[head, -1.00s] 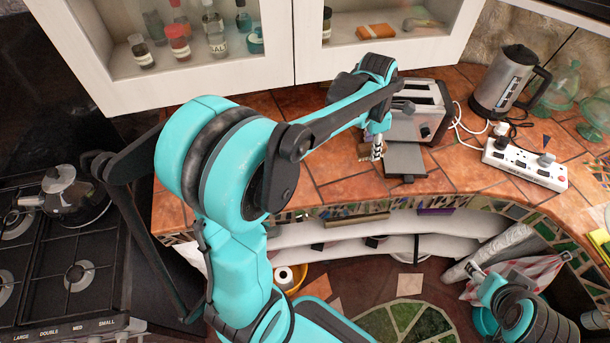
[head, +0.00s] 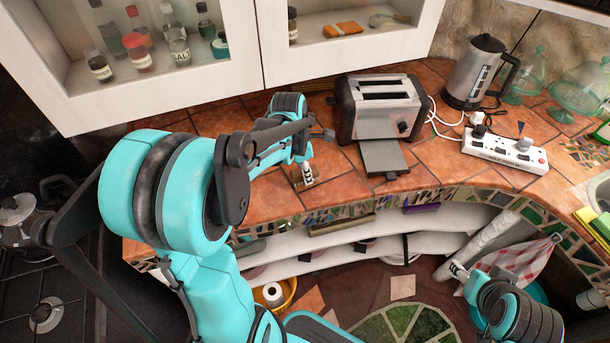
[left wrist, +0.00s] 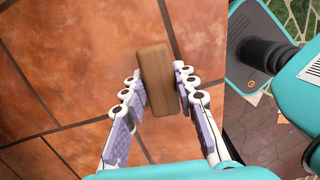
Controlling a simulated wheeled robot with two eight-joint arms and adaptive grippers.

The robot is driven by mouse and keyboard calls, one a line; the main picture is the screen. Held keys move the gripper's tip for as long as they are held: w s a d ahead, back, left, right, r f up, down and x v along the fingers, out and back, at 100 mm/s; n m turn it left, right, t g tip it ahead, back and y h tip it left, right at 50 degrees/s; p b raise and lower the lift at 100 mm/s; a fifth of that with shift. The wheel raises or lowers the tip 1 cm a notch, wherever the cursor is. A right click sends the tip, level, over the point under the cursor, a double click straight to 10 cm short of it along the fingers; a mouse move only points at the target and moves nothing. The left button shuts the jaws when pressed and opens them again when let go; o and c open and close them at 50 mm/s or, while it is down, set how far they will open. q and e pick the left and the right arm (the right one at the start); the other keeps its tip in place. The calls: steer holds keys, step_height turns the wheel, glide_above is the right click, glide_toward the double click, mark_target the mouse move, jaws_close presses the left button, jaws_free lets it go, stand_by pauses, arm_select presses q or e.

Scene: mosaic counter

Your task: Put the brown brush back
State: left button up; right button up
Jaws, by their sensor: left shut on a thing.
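The brown brush (left wrist: 157,78) shows in the left wrist view as a plain wooden block between the two fingers. No bristles are visible. My left gripper (left wrist: 158,100) is shut on it, with one finger on each long side. In the head view my left gripper (head: 307,172) points down over the tiled counter, left of the toaster, and the brush (head: 299,181) shows as a small brown patch at its fingertips. I cannot tell whether the brush touches the tiles. My right gripper (head: 458,270) is low at the right, in front of the shelves; its fingers are unclear.
A toaster (head: 375,112) with a grey plate (head: 384,156) in front stands right of my left gripper. A white power strip (head: 504,149) and a kettle (head: 477,72) are farther right. Glass-fronted cabinets (head: 262,84) hang above. Bare tiles lie left of the toaster.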

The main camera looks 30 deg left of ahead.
arm_select(q)
steer(key=shift+f, duration=0.35)
steer(key=shift+r, duration=0.15)
steer(key=o, duration=0.7)
steer(key=shift+f, duration=0.2)
steer(key=o, duration=0.4)
